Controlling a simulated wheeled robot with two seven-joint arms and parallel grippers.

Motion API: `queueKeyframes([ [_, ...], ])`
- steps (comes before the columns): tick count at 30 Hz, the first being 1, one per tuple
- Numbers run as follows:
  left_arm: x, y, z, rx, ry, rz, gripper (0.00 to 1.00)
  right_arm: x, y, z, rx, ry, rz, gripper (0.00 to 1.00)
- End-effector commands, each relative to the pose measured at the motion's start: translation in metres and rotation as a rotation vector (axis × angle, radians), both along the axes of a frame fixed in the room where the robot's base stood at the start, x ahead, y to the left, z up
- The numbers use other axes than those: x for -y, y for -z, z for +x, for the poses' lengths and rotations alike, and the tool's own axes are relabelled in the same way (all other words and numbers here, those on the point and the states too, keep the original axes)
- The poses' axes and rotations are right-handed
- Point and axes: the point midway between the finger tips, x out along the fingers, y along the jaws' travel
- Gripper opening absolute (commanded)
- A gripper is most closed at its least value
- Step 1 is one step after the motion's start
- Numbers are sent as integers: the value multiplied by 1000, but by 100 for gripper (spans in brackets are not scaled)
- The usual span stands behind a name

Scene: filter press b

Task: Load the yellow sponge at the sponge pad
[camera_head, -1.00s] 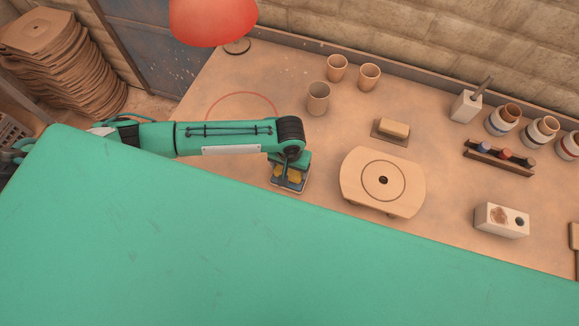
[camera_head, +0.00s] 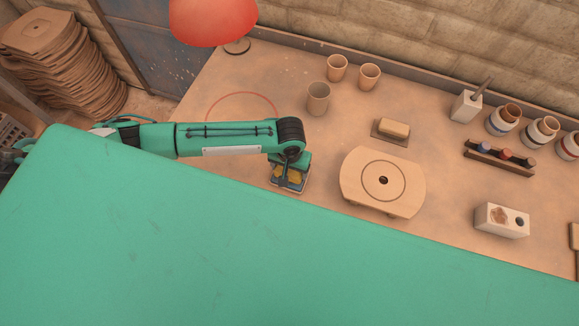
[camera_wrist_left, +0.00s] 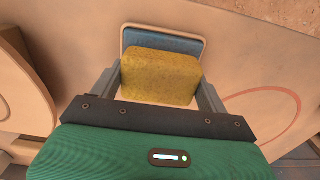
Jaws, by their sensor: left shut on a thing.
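The yellow sponge (camera_wrist_left: 160,77) sits between the two fingers of my left gripper (camera_wrist_left: 161,88) in the left wrist view. The fingers are shut on its two sides. The sponge pad (camera_wrist_left: 166,42), a blue surface with a pale rim, lies just behind and under the sponge and is partly hidden by it. In the head view my left gripper (camera_head: 289,176) is over the pad (camera_head: 291,186), and a little of the sponge (camera_head: 287,173) shows there. I cannot tell whether the sponge touches the pad. My right gripper is not in view.
A round-topped wooden stand (camera_head: 359,196) is right of the pad. A tan block on a small tray (camera_head: 376,137), several cups (camera_head: 318,98) and a red lamp (camera_head: 212,20) stand farther back. A red ring (camera_head: 241,94) marks bare table at left. A large green surface covers the front.

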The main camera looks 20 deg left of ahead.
Motion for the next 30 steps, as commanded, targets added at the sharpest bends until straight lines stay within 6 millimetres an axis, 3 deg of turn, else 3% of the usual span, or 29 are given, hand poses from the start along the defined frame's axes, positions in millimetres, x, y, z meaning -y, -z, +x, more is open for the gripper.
queueKeyframes([
  [30,0,6,0,0,0,0,58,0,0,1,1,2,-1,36],
])
